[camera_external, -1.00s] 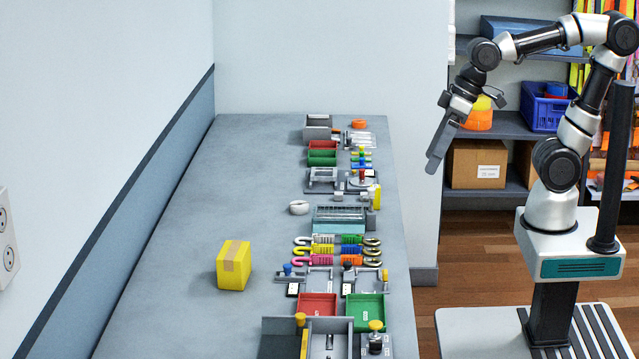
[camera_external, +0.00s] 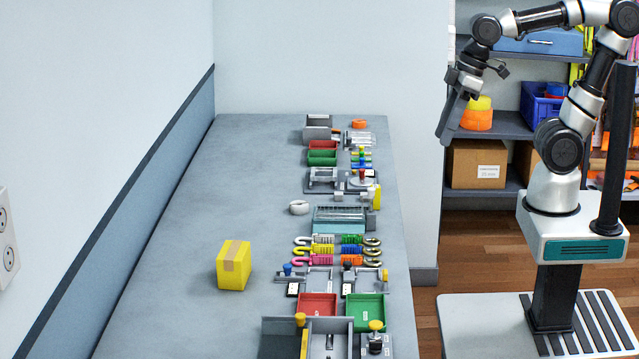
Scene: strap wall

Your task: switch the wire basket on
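A grey wire-like rack on a teal base (camera_external: 338,216), possibly the wire basket, lies on the bench at the middle of the row of items. It is small, and I cannot make out a switch on it for certain. A small grey block (camera_external: 371,217) sits at its right end. My gripper (camera_external: 445,136) hangs in the air to the right of the bench, in front of the shelves, pointing down. It is well apart from the rack and holds nothing that I can see. Its fingers are seen edge-on, so their opening does not show.
The grey bench (camera_external: 190,230) carries a crowded row along its right side: red and green trays, coloured straps (camera_external: 338,249), levers and knobs. A yellow box (camera_external: 234,265) stands alone at left. The bench's left part is mostly clear. Shelves (camera_external: 500,190) stand behind my arm.

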